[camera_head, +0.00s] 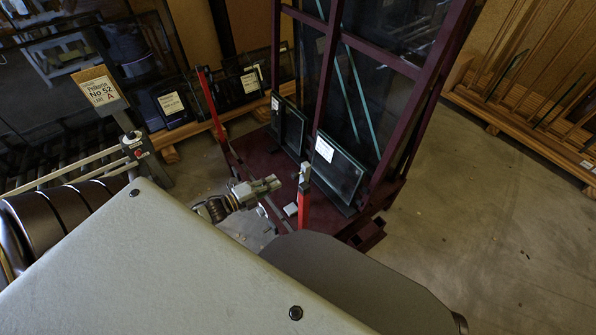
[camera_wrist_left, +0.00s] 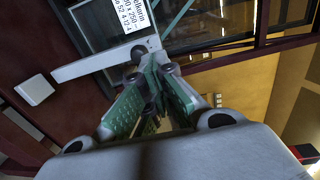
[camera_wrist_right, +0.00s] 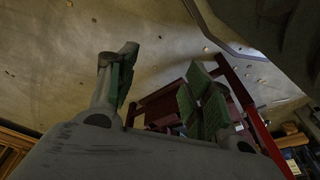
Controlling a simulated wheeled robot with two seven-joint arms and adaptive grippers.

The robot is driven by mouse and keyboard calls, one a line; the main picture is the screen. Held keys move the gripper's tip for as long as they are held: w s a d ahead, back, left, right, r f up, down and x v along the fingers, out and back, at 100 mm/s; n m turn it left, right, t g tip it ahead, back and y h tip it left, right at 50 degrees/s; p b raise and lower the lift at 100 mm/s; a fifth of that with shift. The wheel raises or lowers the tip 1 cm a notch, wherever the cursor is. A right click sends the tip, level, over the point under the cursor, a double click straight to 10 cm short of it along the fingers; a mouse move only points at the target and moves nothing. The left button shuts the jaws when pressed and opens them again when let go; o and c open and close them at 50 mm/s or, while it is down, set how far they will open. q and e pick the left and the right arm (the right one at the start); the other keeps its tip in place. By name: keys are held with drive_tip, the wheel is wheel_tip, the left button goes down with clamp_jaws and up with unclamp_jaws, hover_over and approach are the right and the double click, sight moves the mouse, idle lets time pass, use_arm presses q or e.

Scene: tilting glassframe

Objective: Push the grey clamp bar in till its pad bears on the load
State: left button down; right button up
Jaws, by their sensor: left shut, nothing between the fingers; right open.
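The grey clamp bar (camera_wrist_left: 95,65) crosses the left wrist view, just beyond my left fingertips. Its wider end lies by the labelled glass pane (camera_wrist_left: 178,22); whether a pad touches the glass I cannot tell. In the head view a small grey piece (camera_head: 305,174) tops the near red post (camera_head: 304,207), beside the labelled pane (camera_head: 338,170). My left gripper (camera_head: 268,185) is shut and empty, left of that post; its fingers (camera_wrist_left: 152,80) overlap the bar in view, contact unclear. My right gripper (camera_wrist_right: 160,85) is open and empty, outside the head view.
The dark red frame (camera_head: 385,58) stands on a red base with a second red post (camera_head: 211,105) at its left. A small white block (camera_wrist_left: 35,87) lies near the bar. A sign (camera_head: 99,88) stands at left. Wooden racks (camera_head: 530,135) line the right; floor (camera_head: 480,220) between is clear.

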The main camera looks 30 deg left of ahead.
sight(304, 167)
use_arm(q)
drive_tip(key=b+x, duration=0.3)
drive_tip(key=x, duration=0.6)
drive_tip(key=shift+w+d+f, duration=0.1)
drive_tip(key=shift+w+d, duration=0.05)
drive_tip(key=shift+w, duration=0.2)
drive_tip(key=shift+w+d, duration=0.25)
drive_tip(key=shift+w, duration=0.55)
use_arm(e)
drive_tip(key=shift+t, duration=0.4)
drive_tip(key=r, duration=0.2)
drive_tip(key=a+r, duration=0.1)
drive_tip(key=r, duration=0.2)
drive_tip(key=shift+w, duration=0.15)
use_arm(q)
drive_tip(key=shift+d, duration=0.1)
use_arm(e)
drive_tip(key=shift+w, duration=0.1)
